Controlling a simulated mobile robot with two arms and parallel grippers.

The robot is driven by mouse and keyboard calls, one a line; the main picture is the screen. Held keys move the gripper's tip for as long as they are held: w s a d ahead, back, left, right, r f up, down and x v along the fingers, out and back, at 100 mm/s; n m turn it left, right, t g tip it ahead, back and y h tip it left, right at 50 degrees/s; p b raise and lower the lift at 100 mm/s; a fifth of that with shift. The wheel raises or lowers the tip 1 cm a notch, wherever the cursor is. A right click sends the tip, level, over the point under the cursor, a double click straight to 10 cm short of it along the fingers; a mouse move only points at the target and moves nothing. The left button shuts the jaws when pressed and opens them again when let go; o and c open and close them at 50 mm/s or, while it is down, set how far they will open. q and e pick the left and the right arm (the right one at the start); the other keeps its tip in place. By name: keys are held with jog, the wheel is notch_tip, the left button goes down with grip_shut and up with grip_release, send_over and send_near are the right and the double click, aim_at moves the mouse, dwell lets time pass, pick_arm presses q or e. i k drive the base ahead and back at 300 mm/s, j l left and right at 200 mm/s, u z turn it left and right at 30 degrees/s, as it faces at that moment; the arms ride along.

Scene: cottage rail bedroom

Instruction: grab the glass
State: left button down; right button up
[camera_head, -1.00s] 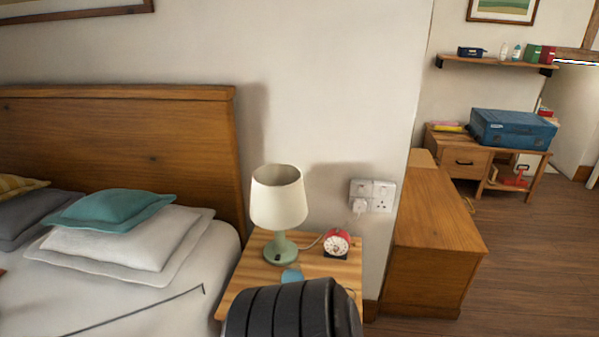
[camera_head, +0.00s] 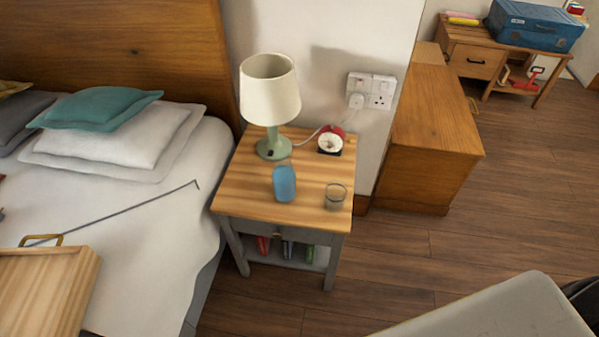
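A small clear glass (camera_head: 335,196) stands upright on the front right of the wooden nightstand (camera_head: 240,187). A blue object (camera_head: 285,183), perhaps a bottle or case, stands to its left on the same top. Neither of my grippers shows in the head view. The glass is in full view and nothing touches it.
A lamp (camera_head: 270,95) and a red alarm clock (camera_head: 330,140) stand at the back of the nightstand. The bed (camera_head: 150,240) is to the left, with a wooden tray (camera_head: 50,285) and a thin dark rod. A wooden cabinet (camera_head: 430,135) is at right.

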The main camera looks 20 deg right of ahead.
aim_at(336, 191)
jog(key=z, duration=0.85)
